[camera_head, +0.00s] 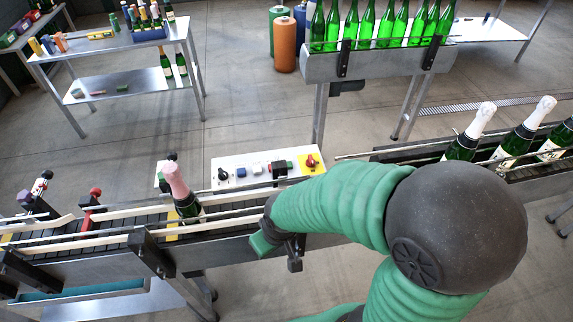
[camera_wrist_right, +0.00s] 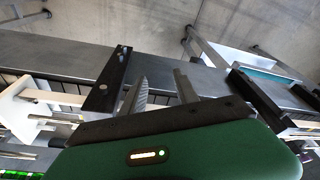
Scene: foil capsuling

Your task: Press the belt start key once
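The white control panel (camera_head: 226,180) stands behind the conveyor in the head view. It carries a black knob (camera_head: 223,173), small blue and white keys (camera_head: 257,169), a dark block with green and red parts (camera_head: 281,168), and a red button on a yellow plate (camera_head: 311,161). I cannot tell which key is the belt start key. My right gripper (camera_head: 292,252) is on the near side of the conveyor, below the panel in the picture, partly hidden by its own wrist. In the wrist view its fingers (camera_wrist_right: 160,86) are apart with nothing between them. My left gripper is out of view.
A pink-foiled bottle (camera_head: 181,190) stands on the conveyor (camera_head: 112,221), left of my right gripper. White-foiled bottles (camera_head: 470,135) stand on the right stretch. Green bottles (camera_head: 366,24) line a raised rack behind. Conveyor rails and dark brackets (camera_head: 151,252) are near the gripper.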

